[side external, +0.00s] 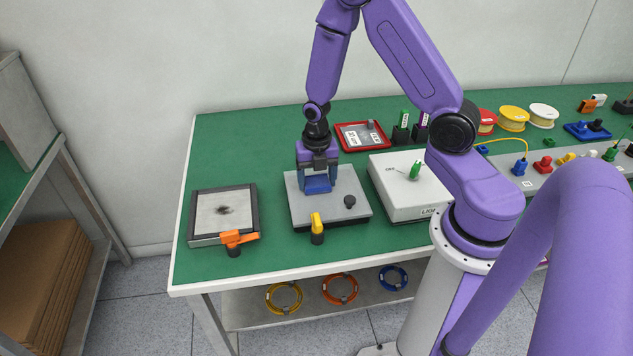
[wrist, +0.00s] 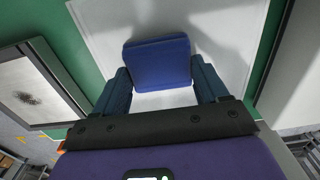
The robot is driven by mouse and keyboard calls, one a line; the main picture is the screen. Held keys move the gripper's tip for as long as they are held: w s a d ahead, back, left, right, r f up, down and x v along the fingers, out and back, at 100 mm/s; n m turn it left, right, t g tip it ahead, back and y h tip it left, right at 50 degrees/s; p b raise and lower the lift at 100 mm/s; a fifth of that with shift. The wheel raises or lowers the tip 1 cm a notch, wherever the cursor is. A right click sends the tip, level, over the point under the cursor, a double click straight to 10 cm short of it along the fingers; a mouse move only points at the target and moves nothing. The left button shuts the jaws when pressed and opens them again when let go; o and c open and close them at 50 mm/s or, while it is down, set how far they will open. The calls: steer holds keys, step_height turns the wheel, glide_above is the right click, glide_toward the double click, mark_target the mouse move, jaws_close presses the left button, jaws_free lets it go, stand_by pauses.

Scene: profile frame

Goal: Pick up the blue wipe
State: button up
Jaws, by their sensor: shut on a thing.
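The blue wipe (wrist: 157,62) is a dark blue, soft-edged square pad in the wrist view, between my two blue-teal fingers. My gripper (wrist: 161,82) is shut on it, with one finger against each side. In the side external view my gripper (side external: 318,186) points down over the light grey plate (side external: 297,210) in the middle of the table. There the wipe is hard to tell from the blue fingers. A shadow lies on the plate beside the wipe; I cannot tell whether the wipe touches the plate.
A yellow-handled clamp (side external: 317,226) and a black knob (side external: 350,201) stand on or beside the plate. A dark-framed panel with a smudge (side external: 222,210) lies left. A white box (side external: 410,190) stands close right, a red tray (side external: 349,146) behind. Green table shows between them.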

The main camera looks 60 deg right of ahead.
steer(key=shift+r, duration=0.15)
steer(key=shift+r, duration=0.5)
steer(key=s+a+r, duration=0.2)
steer(key=s+r, duration=0.9)
steer(key=s, duration=0.3)
steer(key=shift+r, duration=0.35)
steer(key=shift+a, duration=0.1)
